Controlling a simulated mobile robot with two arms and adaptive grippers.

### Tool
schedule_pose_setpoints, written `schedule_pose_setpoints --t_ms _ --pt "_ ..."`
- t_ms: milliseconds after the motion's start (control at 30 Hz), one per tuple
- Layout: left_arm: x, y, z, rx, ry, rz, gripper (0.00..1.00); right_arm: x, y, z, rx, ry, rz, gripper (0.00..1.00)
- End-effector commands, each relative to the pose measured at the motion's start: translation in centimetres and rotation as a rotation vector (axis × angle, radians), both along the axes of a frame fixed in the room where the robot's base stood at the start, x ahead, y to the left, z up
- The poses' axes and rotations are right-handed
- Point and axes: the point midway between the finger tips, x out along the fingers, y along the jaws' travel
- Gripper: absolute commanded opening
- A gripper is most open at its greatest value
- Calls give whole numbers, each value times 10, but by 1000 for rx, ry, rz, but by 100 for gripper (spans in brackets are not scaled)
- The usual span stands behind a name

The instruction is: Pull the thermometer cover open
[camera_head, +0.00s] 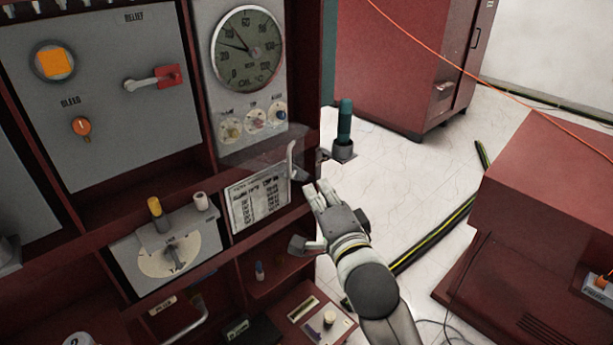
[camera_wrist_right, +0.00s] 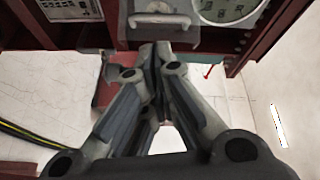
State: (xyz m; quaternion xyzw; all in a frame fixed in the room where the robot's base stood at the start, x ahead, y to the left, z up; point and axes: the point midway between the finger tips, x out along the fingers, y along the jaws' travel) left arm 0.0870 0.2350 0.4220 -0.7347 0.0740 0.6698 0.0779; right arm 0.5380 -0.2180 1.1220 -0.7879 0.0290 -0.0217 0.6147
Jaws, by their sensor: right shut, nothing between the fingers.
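The thermometer (camera_head: 247,48), a round dark dial in a grey housing, is at the top of the red cabinet. Its rim also shows at the top right of the right wrist view (camera_wrist_right: 228,8). A see-through cover (camera_head: 262,148) shows faintly below the dial, with a pale handle (camera_head: 293,160) at its right end. A pale handle also shows in the right wrist view (camera_wrist_right: 160,19). My right gripper (camera_head: 318,192) is just below and right of the handle, apart from it in the head view. Its fingers meet in the right wrist view (camera_wrist_right: 155,55), holding nothing. My left gripper is not in view.
A printed plate (camera_head: 258,201) sits below the cover. A dark green cylinder (camera_head: 344,120) stands right of the handle. A grey panel with a yellow knob (camera_head: 155,207) is lower left. A red box (camera_head: 550,200) stands at right, with white floor between.

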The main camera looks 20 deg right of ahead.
Motion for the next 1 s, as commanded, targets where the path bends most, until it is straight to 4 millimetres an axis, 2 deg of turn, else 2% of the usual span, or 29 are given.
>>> schedule_pose_setpoints --t_ms 33,200,367,467,800,1000 --pt "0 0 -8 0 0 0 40 0 -2 -3 67 -7 1 0" --pt "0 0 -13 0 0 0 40 -1 -5 -2 226 -15 2 0" --pt "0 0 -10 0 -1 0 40 5 -6 0 261 -15 3 0" --pt "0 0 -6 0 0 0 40 17 -7 1 260 -16 3 0" --pt "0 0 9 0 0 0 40 74 -12 1 258 -15 2 0" --pt "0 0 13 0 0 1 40 93 -13 0 259 -16 2 0"
